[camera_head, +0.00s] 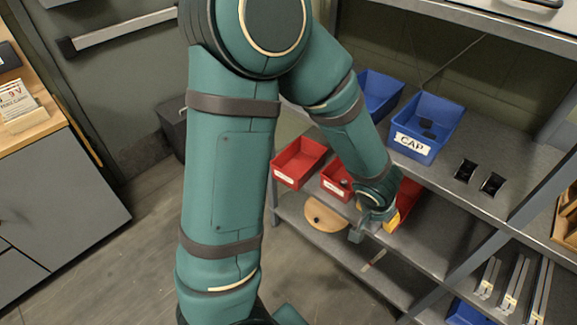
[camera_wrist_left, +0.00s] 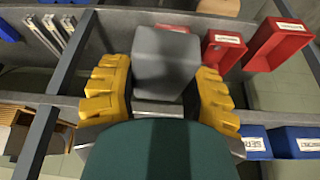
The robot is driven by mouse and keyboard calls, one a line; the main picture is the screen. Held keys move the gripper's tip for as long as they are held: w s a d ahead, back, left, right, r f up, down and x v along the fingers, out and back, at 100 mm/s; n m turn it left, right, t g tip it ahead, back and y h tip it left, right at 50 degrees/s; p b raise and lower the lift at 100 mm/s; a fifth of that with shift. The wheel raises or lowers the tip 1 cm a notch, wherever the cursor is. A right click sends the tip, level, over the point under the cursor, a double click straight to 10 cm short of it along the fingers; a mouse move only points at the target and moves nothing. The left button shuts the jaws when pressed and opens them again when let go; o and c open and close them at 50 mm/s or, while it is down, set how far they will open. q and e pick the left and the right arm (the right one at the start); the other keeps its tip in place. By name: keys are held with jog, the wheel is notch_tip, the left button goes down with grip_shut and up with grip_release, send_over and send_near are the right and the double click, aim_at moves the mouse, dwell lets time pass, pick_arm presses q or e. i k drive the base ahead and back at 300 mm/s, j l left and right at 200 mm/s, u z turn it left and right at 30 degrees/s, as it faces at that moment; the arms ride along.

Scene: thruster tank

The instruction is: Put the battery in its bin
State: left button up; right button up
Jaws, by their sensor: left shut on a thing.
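My left gripper (camera_head: 378,228) has yellow fingers and is at the front of the shelf with the red bins. In the left wrist view the left gripper (camera_wrist_left: 164,90) is shut on a plain grey block, which I take to be the battery (camera_wrist_left: 167,62). In the head view a small grey part of the battery (camera_head: 356,236) shows beside the fingers. Red bins (camera_head: 298,162) stand on this shelf; one red bin (camera_head: 408,198) is partly hidden behind my gripper. Their labels are too small to read, so I cannot tell which is the battery's. My right gripper is not in view.
Blue bins stand on the shelf above, one labelled CAP (camera_head: 423,128), with two small black parts (camera_head: 466,170) to its right. A round wooden piece (camera_head: 325,214) lies on the lower shelf. A wooden-topped cabinet (camera_head: 55,220) with a 9V-marked holder (camera_head: 18,108) is at left.

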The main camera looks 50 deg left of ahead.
aim_at(295, 173)
jog(key=k+j+u, duration=0.1)
jog(key=j, duration=1.1)
jog(key=k+j, duration=0.1)
jog(key=j, duration=1.15)
jog(key=i+j, duration=0.1)
jog(key=j, duration=0.15)
jog(key=i+j+u, duration=0.1)
jog(key=i+j, duration=0.15)
jog(key=i, duration=0.1)
